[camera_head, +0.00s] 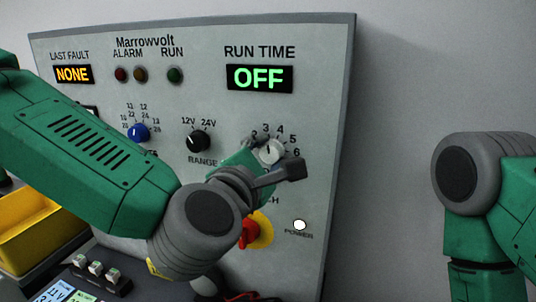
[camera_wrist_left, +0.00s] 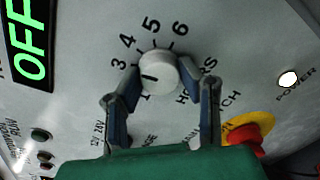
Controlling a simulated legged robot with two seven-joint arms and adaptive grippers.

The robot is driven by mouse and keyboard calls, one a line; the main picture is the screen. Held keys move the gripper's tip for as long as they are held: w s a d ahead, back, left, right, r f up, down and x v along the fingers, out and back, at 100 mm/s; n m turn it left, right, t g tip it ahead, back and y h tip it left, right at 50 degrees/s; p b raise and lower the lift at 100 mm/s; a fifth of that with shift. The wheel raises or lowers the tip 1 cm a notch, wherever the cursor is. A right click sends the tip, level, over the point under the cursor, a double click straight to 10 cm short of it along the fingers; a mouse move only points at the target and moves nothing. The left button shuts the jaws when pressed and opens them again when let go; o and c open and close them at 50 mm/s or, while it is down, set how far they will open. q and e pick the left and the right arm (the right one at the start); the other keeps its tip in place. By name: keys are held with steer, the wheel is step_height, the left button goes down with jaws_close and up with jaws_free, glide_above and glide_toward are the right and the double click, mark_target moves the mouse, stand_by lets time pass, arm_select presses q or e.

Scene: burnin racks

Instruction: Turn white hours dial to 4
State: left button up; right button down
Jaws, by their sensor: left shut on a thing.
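The white hours dial (camera_head: 271,151) is on the panel's right half, below the RUN TIME display. In the left wrist view the dial (camera_wrist_left: 160,70) shows a short black mark pointing left, below the 3 and above the 1. The number between them is hidden by a finger. My left gripper (camera_head: 267,154) is at the dial. In the left wrist view its fingers (camera_wrist_left: 166,82) sit on either side of the dial, shut on it. My right gripper is out of view; only part of my right arm shows at the right.
The RUN TIME display (camera_head: 259,77) reads OFF. A black range knob (camera_head: 199,141) and a blue dial (camera_head: 139,132) are to the left. A red switch (camera_head: 249,231) on yellow and a white power light (camera_head: 300,225) are below. A yellow bin (camera_head: 38,232) stands at lower left.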

arm_select(q)
steer(key=m, duration=0.3)
steer(key=shift+s+d+f, duration=0.1)
steer(key=shift+s, duration=0.05)
steer(key=shift+f+m, duration=0.1)
steer(key=shift+m, duration=0.6)
steer(key=o, duration=1.1)
steer(key=shift+o, duration=0.2)
steer(key=shift+s, duration=0.1)
steer(key=v, duration=0.7)
steer(key=shift+s, duration=0.15)
